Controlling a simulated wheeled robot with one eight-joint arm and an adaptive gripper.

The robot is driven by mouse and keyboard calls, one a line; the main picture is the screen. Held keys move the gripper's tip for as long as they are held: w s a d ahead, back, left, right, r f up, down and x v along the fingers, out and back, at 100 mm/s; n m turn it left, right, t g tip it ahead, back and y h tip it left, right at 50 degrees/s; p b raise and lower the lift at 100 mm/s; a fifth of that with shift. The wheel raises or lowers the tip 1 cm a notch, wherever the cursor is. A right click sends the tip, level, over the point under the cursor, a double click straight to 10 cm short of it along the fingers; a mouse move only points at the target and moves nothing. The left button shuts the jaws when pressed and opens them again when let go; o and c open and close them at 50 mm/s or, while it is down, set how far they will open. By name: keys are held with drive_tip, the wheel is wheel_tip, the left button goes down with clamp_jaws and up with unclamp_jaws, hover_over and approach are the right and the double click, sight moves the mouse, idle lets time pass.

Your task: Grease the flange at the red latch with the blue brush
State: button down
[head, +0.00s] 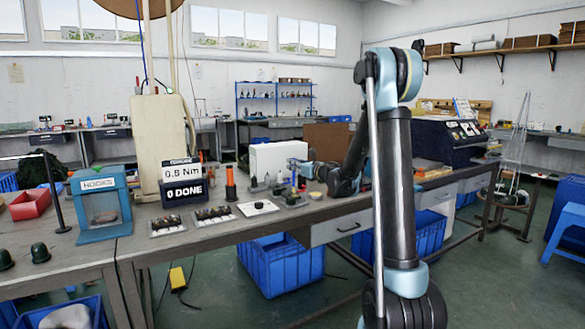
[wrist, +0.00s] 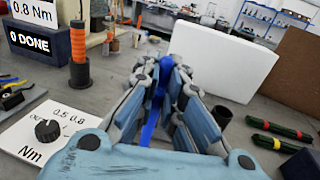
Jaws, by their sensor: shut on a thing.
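My gripper (wrist: 160,75) is shut on the blue brush (wrist: 152,122), whose blue handle shows between the fingers in the wrist view. The brush's tip is hidden by the fingers. In the head view my gripper (head: 296,166) is small, above the bench in front of a white panel. I cannot make out a flange or a red latch in either view.
The white panel (wrist: 222,62) and a brown board (wrist: 298,75) stand beyond my gripper. A torque dial plate (wrist: 45,130), an orange-handled tool (wrist: 80,62) and a display reading 0 DONE (head: 184,192) are left. Red-banded dark green cylinders (wrist: 280,128) lie right.

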drive_tip(key=shift+x, duration=0.85)
drive_tip(key=shift+d, duration=0.2)
drive_tip(key=shift+s+d, duration=0.4)
drive_tip(key=shift+s, duration=0.25)
drive_tip(key=shift+w, duration=0.1)
drive_tip(key=shift+x, duration=0.8)
drive_tip(key=shift+d, duration=0.15)
